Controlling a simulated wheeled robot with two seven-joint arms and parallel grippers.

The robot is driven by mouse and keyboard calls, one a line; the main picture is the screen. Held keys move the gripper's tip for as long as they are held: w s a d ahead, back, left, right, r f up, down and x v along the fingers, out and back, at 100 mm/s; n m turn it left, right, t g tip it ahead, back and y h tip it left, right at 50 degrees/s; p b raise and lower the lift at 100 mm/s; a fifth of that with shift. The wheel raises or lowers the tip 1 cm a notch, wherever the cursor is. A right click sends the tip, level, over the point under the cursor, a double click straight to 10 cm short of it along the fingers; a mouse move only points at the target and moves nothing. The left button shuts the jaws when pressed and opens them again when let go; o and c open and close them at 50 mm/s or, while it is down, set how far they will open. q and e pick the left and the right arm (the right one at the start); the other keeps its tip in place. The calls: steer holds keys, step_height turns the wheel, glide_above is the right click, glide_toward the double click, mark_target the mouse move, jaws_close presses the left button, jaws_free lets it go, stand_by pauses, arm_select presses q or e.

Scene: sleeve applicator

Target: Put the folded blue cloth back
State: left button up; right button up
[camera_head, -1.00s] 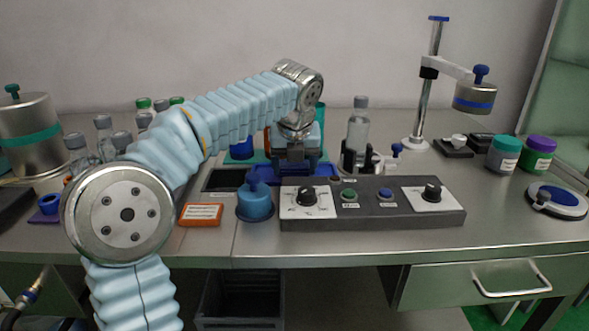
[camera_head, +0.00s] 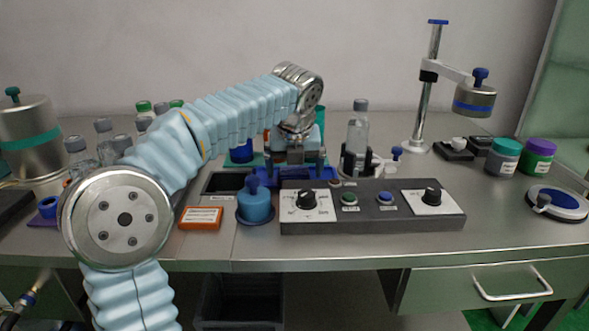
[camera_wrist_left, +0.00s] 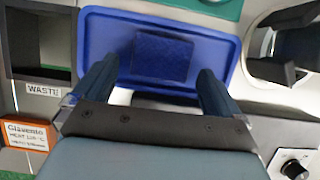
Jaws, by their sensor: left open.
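A folded dark blue cloth (camera_wrist_left: 162,57) lies flat on a blue tray (camera_wrist_left: 108,22) in the left wrist view. My left gripper (camera_wrist_left: 158,68) is open above the tray, one finger to each side of the cloth's near part, with nothing between them that I can see held. In the head view my left gripper (camera_head: 296,158) is over the same blue tray (camera_head: 325,173), behind the control box. The cloth is hidden there by the gripper. My right gripper is in neither view.
A dark bin marked WASTE (camera_wrist_left: 38,45) is left of the tray. A control box with knobs (camera_head: 372,208) and a blue lidded pot (camera_head: 255,203) stand in front. A clear bottle in a holder (camera_head: 357,130) is close on the right. An orange label block (camera_head: 201,218) lies front left.

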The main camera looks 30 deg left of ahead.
arm_select(q)
steer(key=p+v, duration=0.2)
steer(key=v, duration=0.9)
